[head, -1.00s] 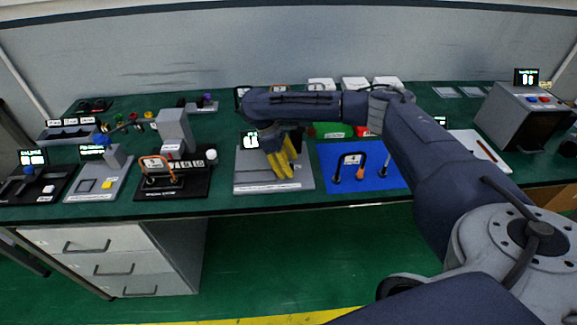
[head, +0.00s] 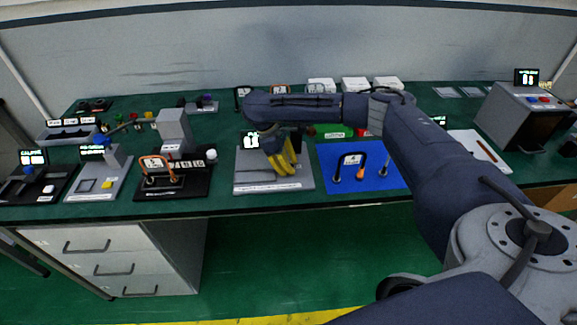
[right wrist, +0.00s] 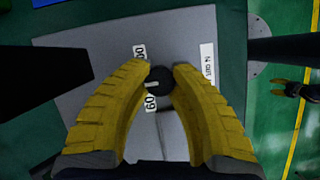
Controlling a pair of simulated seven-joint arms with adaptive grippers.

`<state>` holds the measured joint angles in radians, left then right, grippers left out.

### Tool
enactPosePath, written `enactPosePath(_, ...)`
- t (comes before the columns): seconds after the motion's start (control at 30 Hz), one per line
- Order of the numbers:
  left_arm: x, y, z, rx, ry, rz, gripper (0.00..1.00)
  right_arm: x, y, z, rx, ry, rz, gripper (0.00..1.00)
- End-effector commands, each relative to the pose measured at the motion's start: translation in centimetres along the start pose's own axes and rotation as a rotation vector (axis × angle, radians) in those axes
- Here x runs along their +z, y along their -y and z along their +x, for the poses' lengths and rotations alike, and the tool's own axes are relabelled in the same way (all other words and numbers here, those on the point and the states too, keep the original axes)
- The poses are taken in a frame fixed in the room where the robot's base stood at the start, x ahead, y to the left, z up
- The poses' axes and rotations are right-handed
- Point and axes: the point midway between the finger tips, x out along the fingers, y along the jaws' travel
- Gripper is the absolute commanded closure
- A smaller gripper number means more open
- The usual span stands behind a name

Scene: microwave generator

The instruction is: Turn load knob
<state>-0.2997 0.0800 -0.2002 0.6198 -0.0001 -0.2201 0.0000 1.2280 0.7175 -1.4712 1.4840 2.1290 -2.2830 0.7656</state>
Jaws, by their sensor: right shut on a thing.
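The load knob (right wrist: 160,80) is a small dark round knob with a pale line, on a grey panel (head: 243,184). In the right wrist view it sits between the two yellow fingertips of my right gripper (right wrist: 161,76), which is shut on it. White labels with dark digits stand beside the knob. In the head view my right gripper (head: 285,165) reaches down over the grey panel, and its fingers hide the knob. My left gripper is not in view.
A black station with an orange handle (head: 155,163) stands to the left. A small lit display (head: 251,141) stands behind the panel. The green floor is clear in front of the table.

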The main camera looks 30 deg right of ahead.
Motion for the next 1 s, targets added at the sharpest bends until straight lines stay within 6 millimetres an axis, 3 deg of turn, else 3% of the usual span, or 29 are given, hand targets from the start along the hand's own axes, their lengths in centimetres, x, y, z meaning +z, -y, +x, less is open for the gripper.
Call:
enactPosePath(0.57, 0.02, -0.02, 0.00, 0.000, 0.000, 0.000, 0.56, 0.15, -0.04, 0.13, 0.034, 0.004, -0.078, 1.00)
enactPosePath(1.0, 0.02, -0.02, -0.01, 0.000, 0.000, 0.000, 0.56, 0.21, -0.01, 0.13, 0.180, 0.005, -0.433, 1.00)
